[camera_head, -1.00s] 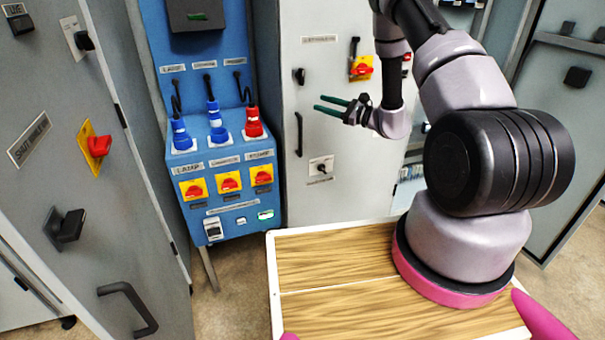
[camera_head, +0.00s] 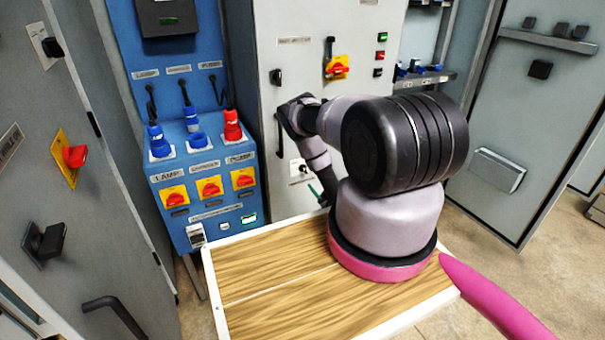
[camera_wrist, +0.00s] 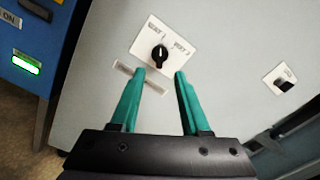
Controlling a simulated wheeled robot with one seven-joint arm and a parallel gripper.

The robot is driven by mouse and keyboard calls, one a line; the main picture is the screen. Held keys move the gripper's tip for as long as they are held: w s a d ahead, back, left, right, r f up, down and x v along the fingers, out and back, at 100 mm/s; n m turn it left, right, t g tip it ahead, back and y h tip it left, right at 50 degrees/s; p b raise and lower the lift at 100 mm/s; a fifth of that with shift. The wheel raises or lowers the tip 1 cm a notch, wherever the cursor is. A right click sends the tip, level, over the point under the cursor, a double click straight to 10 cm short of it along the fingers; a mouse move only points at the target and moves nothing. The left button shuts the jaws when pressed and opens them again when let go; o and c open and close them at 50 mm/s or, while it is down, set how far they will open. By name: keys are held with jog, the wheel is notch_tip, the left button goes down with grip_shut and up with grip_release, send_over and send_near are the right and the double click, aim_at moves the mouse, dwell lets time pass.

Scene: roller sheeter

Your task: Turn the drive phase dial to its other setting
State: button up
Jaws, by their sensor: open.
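The drive phase dial (camera_wrist: 159,54) is a small black knob with a light mark, on a white plate on the grey cabinet door. Two small labels, too blurred to read surely, sit above it on the plate. The mark points roughly to the top of the wrist view. In the head view the dial (camera_head: 303,168) is partly covered by my arm. My gripper (camera_wrist: 159,74) is open, its green fingers on either side of the line to the dial, tips just below it in the picture. Contact is not visible. In the head view only a bit of green finger (camera_head: 314,190) shows.
A grey nameplate (camera_wrist: 124,68) lies below the dial. Another black switch (camera_wrist: 285,84) is on the right. The blue plug panel (camera_head: 205,215) stands left of the cabinet. A red-and-yellow switch (camera_head: 337,69) is higher on the door. The wooden table top (camera_head: 265,285) is bare beside my arm.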

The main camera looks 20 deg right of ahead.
aim_at(304, 170)
jog(key=w, duration=0.9)
jog(key=shift+w+a, duration=0.15)
jog(key=shift+w, duration=0.15)
grip_shut()
